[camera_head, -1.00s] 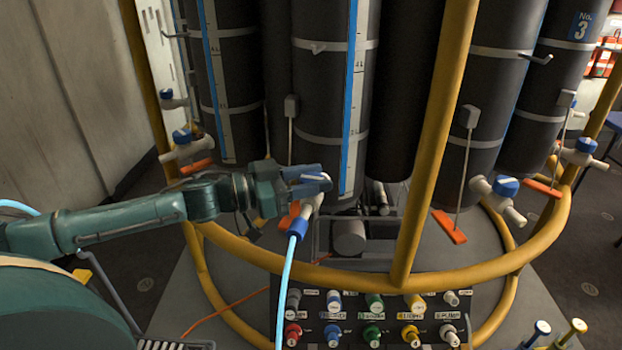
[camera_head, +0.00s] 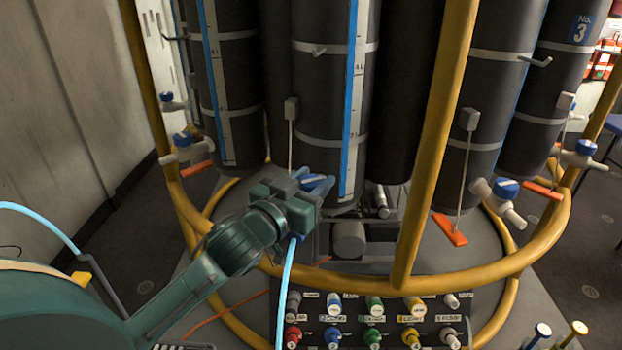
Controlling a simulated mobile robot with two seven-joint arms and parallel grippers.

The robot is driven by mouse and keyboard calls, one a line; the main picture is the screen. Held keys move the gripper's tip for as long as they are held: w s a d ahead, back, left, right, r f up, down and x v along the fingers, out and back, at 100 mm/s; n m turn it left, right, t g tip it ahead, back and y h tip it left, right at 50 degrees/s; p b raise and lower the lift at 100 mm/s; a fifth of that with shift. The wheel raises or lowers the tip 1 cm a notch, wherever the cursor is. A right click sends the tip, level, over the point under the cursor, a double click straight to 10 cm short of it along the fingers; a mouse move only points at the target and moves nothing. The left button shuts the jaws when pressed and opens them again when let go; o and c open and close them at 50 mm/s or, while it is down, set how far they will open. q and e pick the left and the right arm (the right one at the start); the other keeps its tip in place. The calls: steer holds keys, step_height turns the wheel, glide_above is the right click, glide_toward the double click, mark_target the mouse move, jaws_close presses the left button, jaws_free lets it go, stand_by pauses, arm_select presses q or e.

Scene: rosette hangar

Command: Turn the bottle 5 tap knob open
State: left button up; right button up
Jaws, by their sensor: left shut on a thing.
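My left gripper (camera_head: 319,183) is at the front middle bottle (camera_head: 310,95), a tall dark cylinder with a blue-edged white scale. Its blue fingers are shut on a tap knob (camera_head: 312,181) at the foot of this bottle, of which only a small blue and white part shows between them. The gripper body and wrist hide most of the tap. A light blue hose (camera_head: 285,285) hangs down from below the gripper. No number shows on this bottle. My right gripper is out of view.
A yellow tube frame (camera_head: 432,150) rings the bottles, with an upright right of my gripper. A panel of coloured connectors (camera_head: 375,315) sits below. Another blue-knobbed tap (camera_head: 506,189) is at the right. Orange pedals (camera_head: 449,229) hang low by the bottles.

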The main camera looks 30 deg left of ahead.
mark_target(306, 189)
arm_select(q)
steer(key=shift+r+n+y, duration=0.1)
steer(key=shift+n+y, duration=0.3)
steer(key=shift+y, duration=0.4)
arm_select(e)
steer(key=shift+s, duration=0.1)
arm_select(q)
steer(key=o, duration=1)
steer(key=s, duration=0.4)
steer(key=s+b, duration=0.1)
steer(key=s, duration=0.1)
steer(key=shift+s+f, duration=0.25)
steer(key=shift+s, duration=0.15)
steer(key=s+p, duration=0.3)
steer(key=s, duration=0.1)
steer(key=s+p, duration=0.2)
steer(key=shift+s+a+r+p, duration=0.1)
steer(key=shift+s+r+p, duration=0.05)
steer(key=shift+r+p, duration=0.15)
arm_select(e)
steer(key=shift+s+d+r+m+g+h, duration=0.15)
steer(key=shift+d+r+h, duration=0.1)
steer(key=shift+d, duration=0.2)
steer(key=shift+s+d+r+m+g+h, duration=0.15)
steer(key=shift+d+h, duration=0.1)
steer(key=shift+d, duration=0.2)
